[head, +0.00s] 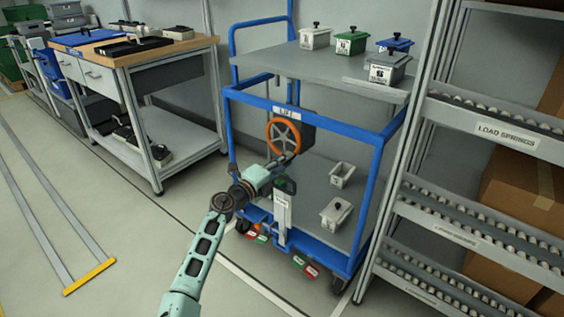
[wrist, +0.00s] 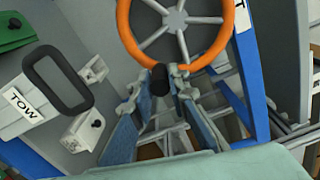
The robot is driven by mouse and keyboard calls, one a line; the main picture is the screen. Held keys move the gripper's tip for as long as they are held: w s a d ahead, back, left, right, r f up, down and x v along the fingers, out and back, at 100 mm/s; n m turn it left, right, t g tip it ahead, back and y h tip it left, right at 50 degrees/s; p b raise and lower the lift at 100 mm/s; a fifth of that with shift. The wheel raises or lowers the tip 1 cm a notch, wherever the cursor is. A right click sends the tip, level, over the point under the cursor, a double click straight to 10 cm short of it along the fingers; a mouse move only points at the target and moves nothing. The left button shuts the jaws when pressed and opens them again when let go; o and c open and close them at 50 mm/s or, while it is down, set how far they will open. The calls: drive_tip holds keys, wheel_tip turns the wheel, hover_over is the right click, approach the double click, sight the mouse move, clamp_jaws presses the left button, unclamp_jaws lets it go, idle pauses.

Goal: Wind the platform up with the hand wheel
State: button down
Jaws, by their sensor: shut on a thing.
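The hand wheel (head: 270,137) has an orange rim and grey spokes. It is mounted on the front of a blue cart labelled LIFT (head: 286,112). The wheel also fills the top of the wrist view (wrist: 232,22). A black knob (wrist: 160,78) sits at its lower rim. My gripper (head: 283,160) is at the bottom of the wheel, its fingers shut on the knob in the wrist view (wrist: 160,88). The fingers partly hide the knob. The grey platform (head: 285,62) is the cart's top deck, carrying several small lidded bins.
A tow handle (wrist: 84,82) stands close left of my gripper in the wrist view. The lower shelf (head: 312,178) holds two pale bins. A roller rack (head: 410,150) stands close on the right, a workbench (head: 150,60) at the left. Floor at left is open.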

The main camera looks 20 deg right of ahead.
drive_tip(key=shift+w+a+f, duration=0.1)
drive_tip(key=shift+f, duration=0.05)
drive_tip(key=c, duration=1.8)
unclamp_jaws()
drive_tip(key=shift+c, duration=0.2)
drive_tip(key=v, duration=0.7)
drive_tip(key=shift+s, duration=0.25)
drive_tip(key=shift+a, duration=0.1)
drive_tip(key=shift+c, duration=0.5)
